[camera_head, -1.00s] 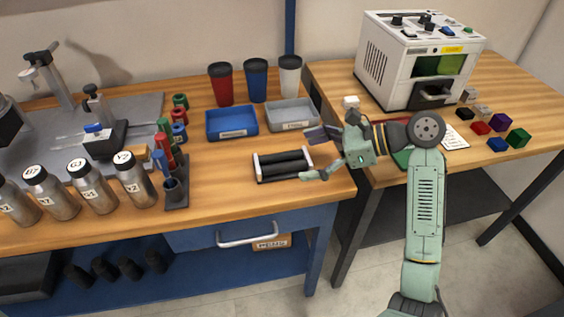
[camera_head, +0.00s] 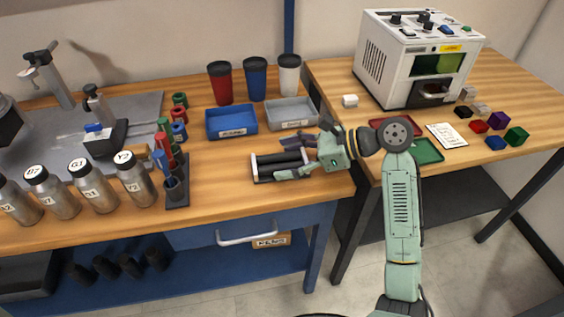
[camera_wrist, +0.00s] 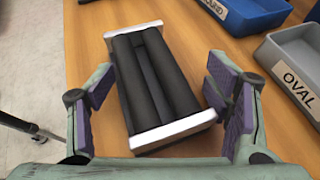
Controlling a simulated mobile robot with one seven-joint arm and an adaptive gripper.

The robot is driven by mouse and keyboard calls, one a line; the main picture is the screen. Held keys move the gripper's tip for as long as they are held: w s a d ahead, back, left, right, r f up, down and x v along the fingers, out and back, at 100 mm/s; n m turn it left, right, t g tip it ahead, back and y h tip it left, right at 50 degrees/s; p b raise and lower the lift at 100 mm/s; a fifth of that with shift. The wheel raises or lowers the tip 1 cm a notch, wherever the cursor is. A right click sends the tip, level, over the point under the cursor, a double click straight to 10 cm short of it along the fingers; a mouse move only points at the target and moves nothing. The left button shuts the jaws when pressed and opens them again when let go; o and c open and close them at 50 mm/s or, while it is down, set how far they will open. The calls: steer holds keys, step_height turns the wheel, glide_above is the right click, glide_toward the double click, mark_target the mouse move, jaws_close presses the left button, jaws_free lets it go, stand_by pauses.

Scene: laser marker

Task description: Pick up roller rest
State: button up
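The roller rest (camera_head: 272,166) is a black two-roller frame with white end plates, lying on the wooden bench near its right front corner. In the wrist view the roller rest (camera_wrist: 155,83) lies lengthwise between my fingers, its near white end closest to me. My gripper (camera_head: 292,158) is open at the right end of the rest. In the wrist view my gripper (camera_wrist: 160,92) has its purple-padded fingers spread to either side of the near end, with gaps between pads and rest. In the head view my fingers hide part of its right end.
A blue tray (camera_head: 231,122) and a grey tray (camera_head: 291,113) stand just behind the rest. Red, blue and white tumblers (camera_head: 255,80) stand behind them. A marker rack (camera_head: 175,190) is to the left. The white laser machine (camera_head: 408,65) stands on the right table.

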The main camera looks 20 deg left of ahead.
jaws_close()
stand_by(0.8)
